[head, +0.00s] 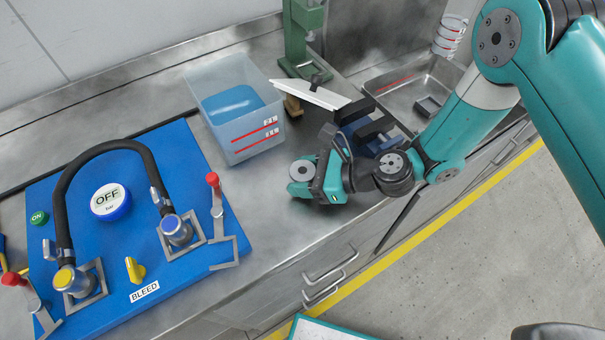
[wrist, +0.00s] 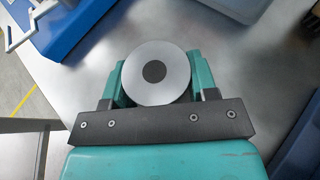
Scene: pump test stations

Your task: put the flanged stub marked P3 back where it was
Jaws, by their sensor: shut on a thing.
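My gripper (wrist: 158,80) is shut on a round silver flanged stub (wrist: 160,90). The wrist view shows its flat flange face with a dark round centre between the teal fingers. No P3 mark is readable on it. In the head view my gripper (head: 308,180) holds the stub (head: 301,171) over the steel bench near its front edge, right of the blue panel. I cannot tell whether the stub touches the bench. On the blue panel (head: 190,150), a black hose (head: 110,148) arches between a yellow-ringed fitting (head: 72,280) and a blue-ringed fitting (head: 176,230).
A clear bin with blue liquid (head: 245,142) stands behind my gripper. A green stand (head: 303,35) and a tilted white plate (head: 310,95) are farther back. A blue block with black parts (head: 368,130) sits partly behind my arm. A sink (head: 445,75) is right. Bare bench lies left of my gripper.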

